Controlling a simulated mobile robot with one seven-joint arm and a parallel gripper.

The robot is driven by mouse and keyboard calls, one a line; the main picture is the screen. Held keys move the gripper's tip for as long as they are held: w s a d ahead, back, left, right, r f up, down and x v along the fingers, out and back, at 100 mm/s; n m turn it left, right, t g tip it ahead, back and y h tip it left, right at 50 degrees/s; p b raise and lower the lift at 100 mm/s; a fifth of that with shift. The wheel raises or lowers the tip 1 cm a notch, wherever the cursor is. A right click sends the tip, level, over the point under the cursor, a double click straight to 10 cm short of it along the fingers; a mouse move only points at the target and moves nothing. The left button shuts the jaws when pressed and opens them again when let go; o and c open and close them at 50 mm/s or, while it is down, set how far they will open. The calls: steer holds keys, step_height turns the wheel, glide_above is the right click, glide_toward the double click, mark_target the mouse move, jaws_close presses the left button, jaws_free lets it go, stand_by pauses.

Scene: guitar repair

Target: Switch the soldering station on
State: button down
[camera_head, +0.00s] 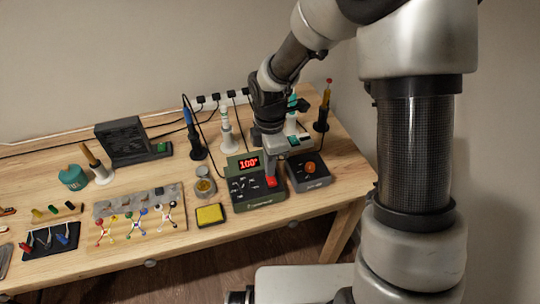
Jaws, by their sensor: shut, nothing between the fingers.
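The soldering station (243,187) is a dark green box near the front edge of the wooden bench, right of centre. Its display (249,163) is lit and reads 100° in red. A red switch (271,182) sits at the right of its front panel. My gripper (270,174) points down right above the red switch, with its fingers shut and empty. I cannot tell whether the fingertips touch the switch, and my gripper hides part of the station's top.
A grey box with an orange knob (310,168) stands close on the right. A yellow sponge (210,215) and a small jar (204,187) lie to the left. Soldering irons in stands (195,145) and a power strip (222,101) are behind, with loose cables.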

steer(key=shift+f, duration=0.55)
steer(key=shift+f, duration=0.2)
steer(key=shift+s, duration=0.1)
